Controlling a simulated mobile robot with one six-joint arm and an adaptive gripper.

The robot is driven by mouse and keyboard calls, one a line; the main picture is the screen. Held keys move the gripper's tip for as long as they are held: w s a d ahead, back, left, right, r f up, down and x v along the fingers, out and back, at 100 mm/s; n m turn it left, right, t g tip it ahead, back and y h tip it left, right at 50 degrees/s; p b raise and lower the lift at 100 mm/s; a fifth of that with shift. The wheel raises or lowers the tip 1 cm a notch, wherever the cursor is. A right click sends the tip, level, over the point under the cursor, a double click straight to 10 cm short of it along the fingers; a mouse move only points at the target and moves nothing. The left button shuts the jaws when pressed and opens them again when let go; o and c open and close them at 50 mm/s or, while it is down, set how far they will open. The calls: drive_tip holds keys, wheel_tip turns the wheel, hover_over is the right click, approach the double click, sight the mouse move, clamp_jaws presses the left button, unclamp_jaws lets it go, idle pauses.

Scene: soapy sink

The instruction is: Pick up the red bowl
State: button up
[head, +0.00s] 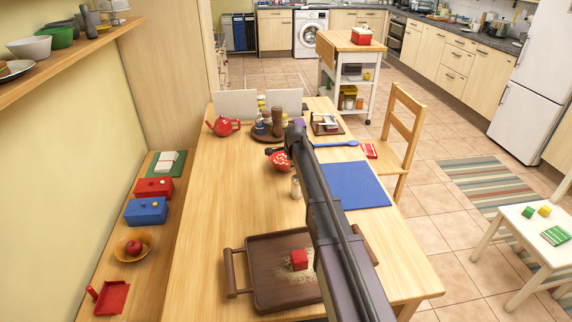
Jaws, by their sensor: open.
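A red bowl-like thing with pale spots (280,161) is on the wooden table, just left of my arm. My arm hides its right side, so I cannot see its full shape. My gripper (272,151) shows only as a small dark part at the far side of the red thing. The rest of it is hidden behind my arm. It is open, and I cannot tell whether it touches the red thing.
A red teapot (223,126), a round brown tray with mills (258,133) and a small shaker (296,187) stand nearby. A blue mat (357,186) lies to the right. A brown tray (262,282) with a red block (299,260) is in front. The table's left-middle is clear.

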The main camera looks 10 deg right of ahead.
idle(0.3)
drive_tip(key=shift+b+x, duration=2.4)
drive_tip(key=shift+x, duration=0.2)
drive_tip(key=shift+w, duration=0.1)
clamp_jaws()
